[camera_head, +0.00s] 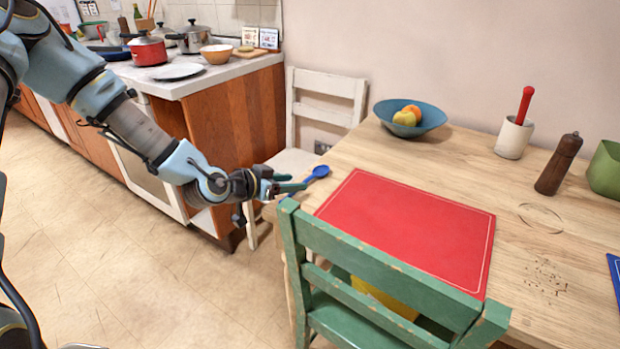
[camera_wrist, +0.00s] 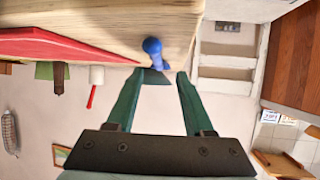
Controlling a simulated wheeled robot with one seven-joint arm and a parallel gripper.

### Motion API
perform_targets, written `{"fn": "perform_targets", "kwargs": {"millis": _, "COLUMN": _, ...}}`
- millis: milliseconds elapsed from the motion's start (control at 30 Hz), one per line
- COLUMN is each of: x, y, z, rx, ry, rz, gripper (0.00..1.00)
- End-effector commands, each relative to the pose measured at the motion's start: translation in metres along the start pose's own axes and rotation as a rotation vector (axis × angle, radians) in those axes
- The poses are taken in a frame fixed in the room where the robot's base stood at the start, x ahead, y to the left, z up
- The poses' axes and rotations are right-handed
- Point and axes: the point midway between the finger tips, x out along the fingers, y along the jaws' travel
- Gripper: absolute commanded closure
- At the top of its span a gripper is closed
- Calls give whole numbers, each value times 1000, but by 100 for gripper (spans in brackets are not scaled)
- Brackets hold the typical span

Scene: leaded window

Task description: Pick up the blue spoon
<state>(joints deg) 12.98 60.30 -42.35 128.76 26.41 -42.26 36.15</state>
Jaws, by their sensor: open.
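The blue spoon (camera_head: 319,172) lies at the left edge of the wooden table (camera_head: 540,205), just beyond the red placemat (camera_head: 410,225). In the wrist view the spoon (camera_wrist: 152,47) shows near the table edge, just past the fingertips and roughly in line with the gap between them. My gripper (camera_head: 300,184) is at the table's left edge, with its green fingers pointing toward the spoon. The gripper also shows in the wrist view (camera_wrist: 160,78), its two fingers apart with nothing held between them. Part of the spoon's handle is hidden behind the fingers in the head view.
A green chair (camera_head: 375,265) stands in front of the table, and a white chair (camera_head: 328,85) stands behind my gripper. A blue bowl of fruit (camera_head: 428,122), a mortar (camera_head: 513,138) and a pepper mill (camera_head: 560,163) stand farther back on the table.

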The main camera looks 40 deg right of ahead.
Motion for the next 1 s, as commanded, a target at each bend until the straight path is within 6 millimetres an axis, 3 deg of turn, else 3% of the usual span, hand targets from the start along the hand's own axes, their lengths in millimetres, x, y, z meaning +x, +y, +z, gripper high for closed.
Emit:
{"fn": "perform_targets", "kwargs": {"millis": 233, "x": 33, "y": 2, "z": -2, "rx": -2, "ry": 0, "rz": 2, "gripper": 48}}
{"fn": "perform_targets", "kwargs": {"millis": 533, "x": 39, "y": 1, "z": -1, "rx": 0, "ry": -1, "rz": 0, "gripper": 48}}
{"fn": "perform_targets", "kwargs": {"millis": 1000, "x": 38, "y": 1, "z": -1, "rx": 0, "ry": -1, "rz": 0, "gripper": 100}}
